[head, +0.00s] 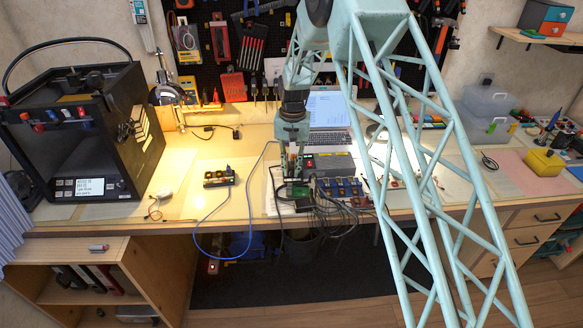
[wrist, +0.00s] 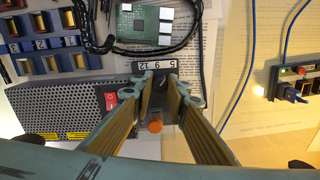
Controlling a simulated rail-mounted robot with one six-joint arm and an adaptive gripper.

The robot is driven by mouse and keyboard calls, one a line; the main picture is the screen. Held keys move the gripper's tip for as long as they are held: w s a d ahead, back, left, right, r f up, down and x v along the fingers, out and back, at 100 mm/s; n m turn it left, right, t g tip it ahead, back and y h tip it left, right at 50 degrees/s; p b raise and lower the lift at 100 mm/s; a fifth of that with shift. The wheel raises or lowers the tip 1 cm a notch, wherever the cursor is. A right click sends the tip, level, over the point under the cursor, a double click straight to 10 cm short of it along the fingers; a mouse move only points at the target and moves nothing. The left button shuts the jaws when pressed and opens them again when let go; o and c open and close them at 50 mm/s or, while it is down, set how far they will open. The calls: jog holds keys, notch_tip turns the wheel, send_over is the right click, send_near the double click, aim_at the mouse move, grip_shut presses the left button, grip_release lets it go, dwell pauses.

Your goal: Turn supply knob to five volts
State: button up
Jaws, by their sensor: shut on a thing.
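The supply (wrist: 60,108) is a grey box with a perforated top and a red rocker switch (wrist: 110,100) in the wrist view. It also shows on the bench in the head view (head: 332,162). A dark label plate (wrist: 154,65) with 5, 9 and 12 lies just beyond my fingertips. My gripper (wrist: 158,92) reaches down at the supply's end, its fingers closed around the supply knob, which they mostly hide. An orange round tip (wrist: 155,126) shows between the fingers, apparently on the knob. I cannot tell which number the knob points at. In the head view my gripper (head: 291,166) hides the knob.
A green circuit board (wrist: 144,27) and black cables (wrist: 100,38) lie close beyond the label. Blue bins (wrist: 40,42) stand beside the supply. A board with a blue plug (wrist: 290,92) is at the right. A laptop (head: 328,110) stands behind my gripper.

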aim_at(292, 171)
jog(key=shift+m+p, duration=0.55)
jog(key=shift+m, duration=1.55)
jog(key=o, duration=0.6)
jog(key=shift+c, duration=0.2)
jog(key=shift+r, duration=0.15)
notch_tip(292, 171, up, 12)
jog(key=shift+s+d, duration=0.1)
